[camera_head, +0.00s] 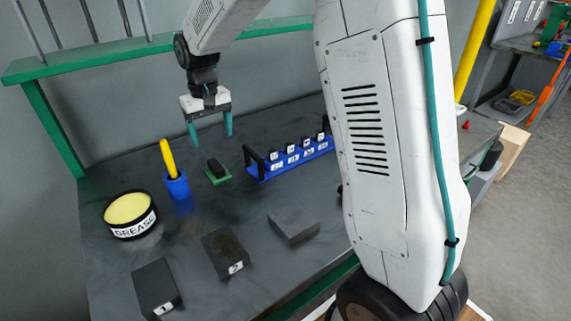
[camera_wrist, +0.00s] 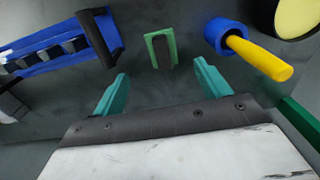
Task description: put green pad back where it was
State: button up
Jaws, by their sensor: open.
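The green pad (camera_head: 222,180) lies on the dark bench, between the blue cup and the blue rack. A small black block sits on it, leaving a green border visible. In the wrist view the green pad (camera_wrist: 160,32) is ahead of the fingers, near the top middle, with its dark centre facing me. My gripper (camera_head: 211,138) is open and empty, fingers pointing down, above the bench and slightly behind the pad in the head view. In the wrist view my gripper (camera_wrist: 161,72) shows two teal fingers spread apart, not touching the pad.
A blue cup (camera_head: 177,186) holds a yellow-handled tool (camera_head: 167,157). A blue rack (camera_head: 290,162) with several numbered dark pieces stands right. A grease tin (camera_head: 130,212) is left. Dark blocks (camera_head: 155,284), (camera_head: 225,252) and (camera_head: 293,225) lie in front, with bare bench between.

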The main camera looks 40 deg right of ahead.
jog(key=s+d+r, duration=0.1)
jog(key=s+r, duration=0.6)
jog(key=s, duration=0.3)
jog(key=s+d+t, duration=0.1)
jog(key=s+d, duration=0.1)
jog(key=s, duration=2.4)
jog(key=shift+s+r, duration=0.25)
jog(key=shift+r, duration=0.1)
